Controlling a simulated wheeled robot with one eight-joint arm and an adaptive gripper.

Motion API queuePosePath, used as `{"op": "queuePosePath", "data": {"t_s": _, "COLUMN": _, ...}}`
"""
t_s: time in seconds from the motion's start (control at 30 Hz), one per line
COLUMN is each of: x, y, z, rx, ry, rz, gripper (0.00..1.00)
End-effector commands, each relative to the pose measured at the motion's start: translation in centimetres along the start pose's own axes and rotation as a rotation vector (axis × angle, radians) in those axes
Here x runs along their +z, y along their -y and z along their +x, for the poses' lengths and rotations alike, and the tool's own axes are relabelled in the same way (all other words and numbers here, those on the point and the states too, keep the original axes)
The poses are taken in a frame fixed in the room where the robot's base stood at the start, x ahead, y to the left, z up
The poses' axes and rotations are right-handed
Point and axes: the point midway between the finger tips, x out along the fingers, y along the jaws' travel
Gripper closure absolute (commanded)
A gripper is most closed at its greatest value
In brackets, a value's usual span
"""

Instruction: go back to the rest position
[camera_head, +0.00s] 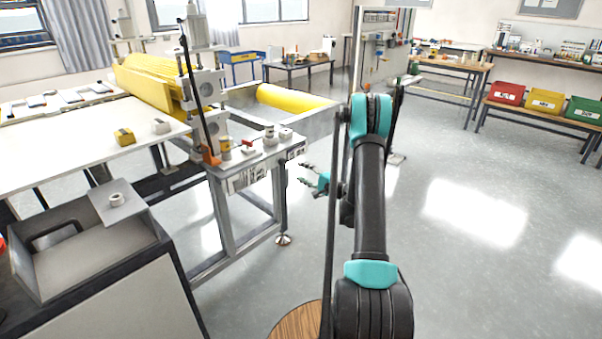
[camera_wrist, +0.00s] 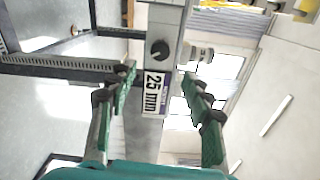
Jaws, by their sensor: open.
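My gripper (camera_head: 312,182) is open and empty, in the air beside the right end of the laminating machine's side table. In the wrist view its two green fingers (camera_wrist: 158,98) stand wide apart with nothing between them. Beyond them that view shows a grey panel with a black knob (camera_wrist: 160,50) and a "25 mm" label (camera_wrist: 155,94). In the head view my arm reaches up and forward from the bottom centre, and its elbow is raised.
The laminating machine's yellow roll (camera_head: 290,97) and side table (camera_head: 255,155) stand left of my gripper. A grey console (camera_head: 90,250) is at the lower left. A wooden round stool top (camera_head: 297,322) is near my base. Red, yellow and green bins (camera_head: 545,101) stand at the right. The floor at right is clear.

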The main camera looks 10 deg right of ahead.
Motion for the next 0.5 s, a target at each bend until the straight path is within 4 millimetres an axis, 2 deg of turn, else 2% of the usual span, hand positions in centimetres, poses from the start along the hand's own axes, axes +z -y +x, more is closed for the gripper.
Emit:
{"op": "queuePosePath", "data": {"t_s": 0.17, "x": 0.1, "y": 0.1, "z": 0.1, "rx": 0.002, "ry": 0.001, "rz": -0.002, "gripper": 0.5}}
{"op": "queuePosePath", "data": {"t_s": 0.27, "x": 0.8, "y": 0.6, "z": 0.2, "rx": 0.023, "ry": 0.009, "rz": -0.018, "gripper": 0.5}}
{"op": "queuePosePath", "data": {"t_s": 0.37, "x": 2.4, "y": 1.5, "z": 0.2, "rx": 0.074, "ry": 0.027, "rz": -0.058, "gripper": 0.5}}
{"op": "queuePosePath", "data": {"t_s": 0.5, "x": 5.8, "y": 3.1, "z": -0.2, "rx": 0.182, "ry": 0.063, "rz": -0.144, "gripper": 0.5}}
